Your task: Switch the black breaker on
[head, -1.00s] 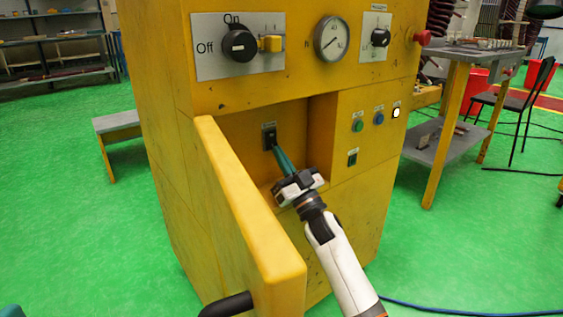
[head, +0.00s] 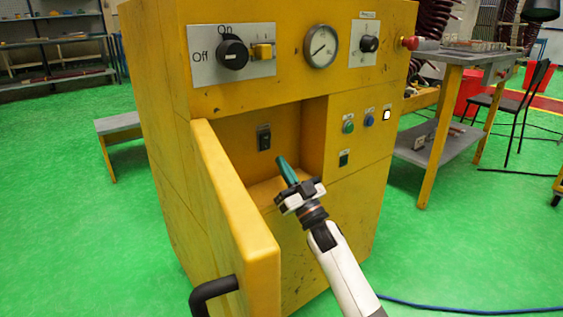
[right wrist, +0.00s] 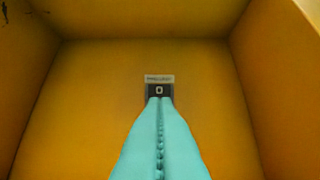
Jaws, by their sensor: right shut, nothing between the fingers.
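The black breaker (head: 264,138) is a small dark switch on the back wall of an open recess in the yellow cabinet. In the right wrist view the breaker (right wrist: 159,90) shows a pale mark, and its lower part is hidden behind my fingertips. My right gripper (head: 281,160) has green fingers, shut and empty. In the head view its tips are in front of the recess, below and right of the breaker, apart from it. The right wrist view shows the shut fingers (right wrist: 160,100) pointing at the breaker. My left gripper is not in view.
The yellow door (head: 232,215) stands open left of the recess, with a black handle (head: 212,292). Above are a black rotary knob (head: 232,52), a gauge (head: 321,43) and a red button (head: 410,43). Green and blue buttons (head: 369,119) sit right of the recess.

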